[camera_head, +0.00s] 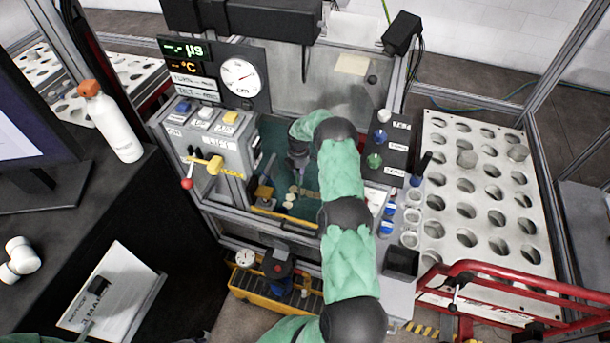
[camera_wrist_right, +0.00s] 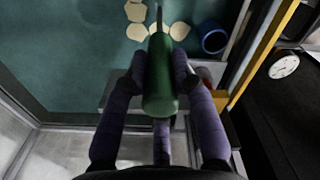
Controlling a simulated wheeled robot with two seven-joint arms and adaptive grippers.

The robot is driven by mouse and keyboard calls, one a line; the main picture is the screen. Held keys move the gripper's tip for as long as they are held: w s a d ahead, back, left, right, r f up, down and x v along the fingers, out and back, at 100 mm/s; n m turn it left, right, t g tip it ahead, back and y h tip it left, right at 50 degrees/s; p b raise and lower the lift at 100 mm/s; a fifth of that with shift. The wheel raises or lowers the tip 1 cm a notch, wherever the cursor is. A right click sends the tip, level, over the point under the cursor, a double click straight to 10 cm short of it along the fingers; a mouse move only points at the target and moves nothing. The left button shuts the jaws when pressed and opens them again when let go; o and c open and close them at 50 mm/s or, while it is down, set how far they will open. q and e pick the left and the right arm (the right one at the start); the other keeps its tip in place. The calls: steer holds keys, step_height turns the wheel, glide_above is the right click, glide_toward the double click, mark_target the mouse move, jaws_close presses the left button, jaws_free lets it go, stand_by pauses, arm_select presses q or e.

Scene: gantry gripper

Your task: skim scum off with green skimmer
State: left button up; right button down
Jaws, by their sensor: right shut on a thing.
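My right gripper (camera_wrist_right: 160,72) is shut on the green skimmer (camera_wrist_right: 159,78), its purple fingers around the thick green handle. The skimmer's thin shaft points away over the teal pool; its far end is cut off by the top of the wrist view. Cream scum pieces (camera_wrist_right: 182,31) lie in the pool around the shaft. In the head view the right gripper (camera_head: 298,160) hangs over the tank, and the scum (camera_head: 291,197) shows below it. The skimmer cannot be made out there. My left gripper is not visible.
A blue ring (camera_wrist_right: 213,39) lies near the pool's right side. A dark tool rack (camera_head: 397,150) stands right of the tank, beside a perforated white table (camera_head: 480,190). A control box (camera_head: 205,135) with a red-knobbed lever (camera_head: 187,183) borders the left.

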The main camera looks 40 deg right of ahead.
steer(key=shift+w+a+b, duration=1.1)
steer(key=shift+w+a, duration=0.4)
steer(key=shift+w, duration=1.45)
arm_select(q)
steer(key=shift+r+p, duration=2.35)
steer(key=shift+p, duration=1.15)
arm_select(e)
step_height(320, 180, up, 16)
steer(key=shift+s+r, duration=0.1)
